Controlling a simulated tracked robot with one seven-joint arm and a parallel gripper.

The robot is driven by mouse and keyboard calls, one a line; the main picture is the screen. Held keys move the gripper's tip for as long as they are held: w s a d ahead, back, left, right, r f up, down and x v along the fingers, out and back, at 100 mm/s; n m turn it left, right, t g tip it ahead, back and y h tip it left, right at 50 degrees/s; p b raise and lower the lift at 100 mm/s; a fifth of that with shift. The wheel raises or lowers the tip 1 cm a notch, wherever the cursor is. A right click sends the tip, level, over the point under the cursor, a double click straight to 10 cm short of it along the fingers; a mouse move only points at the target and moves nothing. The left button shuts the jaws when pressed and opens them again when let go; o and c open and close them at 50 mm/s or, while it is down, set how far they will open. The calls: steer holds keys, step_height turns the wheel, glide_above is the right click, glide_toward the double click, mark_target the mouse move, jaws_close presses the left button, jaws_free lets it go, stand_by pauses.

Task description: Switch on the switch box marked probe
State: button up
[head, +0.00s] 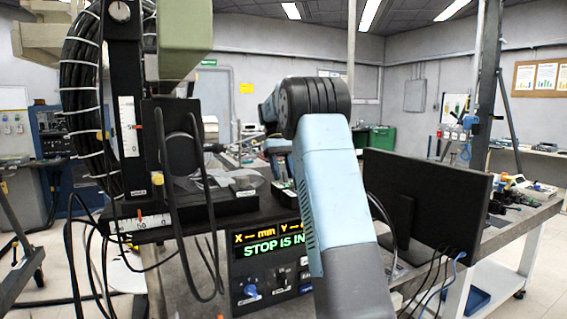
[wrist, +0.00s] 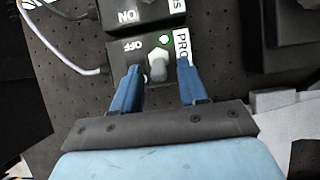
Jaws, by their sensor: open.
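In the wrist view a dark switch box (wrist: 150,46) carries a white label (wrist: 181,43) reading "PRO", its rest hidden by a finger of mine. The word OFF (wrist: 131,46) shows beside its pale, stubby switch lever (wrist: 158,65). A small round spot, white and green, is above the lever. My gripper (wrist: 157,80) is open, with one blue finger on each side of the lever. I cannot tell whether either finger touches it.
A second dark box (wrist: 150,10) adjoins above, with ON and a label ending in S; grey cables leave to the left. Both sit on a perforated dark plate (wrist: 62,100). In the head view, a black monitor (head: 430,200) stands right and a display panel (head: 270,250) reads "STOP IS IN".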

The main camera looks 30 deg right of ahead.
step_height(320, 180, up, 2)
steer(key=shift+w+r, duration=0.1)
steer(key=s+a+r, duration=0.3)
steer(key=s+r, duration=0.7)
steer(key=s, duration=0.3)
steer(key=shift+s, duration=0.35)
stand_by(0.9)
steer(key=shift+r, duration=0.1)
steer(key=shift+s, duration=0.1)
stand_by(0.4)
steer(key=s+a+f+t, duration=0.3)
steer(key=s+a+f, duration=0.1)
steer(key=s, duration=0.4)
steer(key=s+a+f+t, duration=0.4)
steer(key=s+a+f, duration=0.1)
steer(key=s, duration=0.3)
steer(key=s+a+f+t, duration=0.4)
steer(key=s+f, duration=0.2)
steer(key=s, duration=0.1)
steer(key=shift+s+a+f, duration=0.25)
steer(key=shift+s+f, duration=0.05)
steer(key=shift+s, duration=0.1)
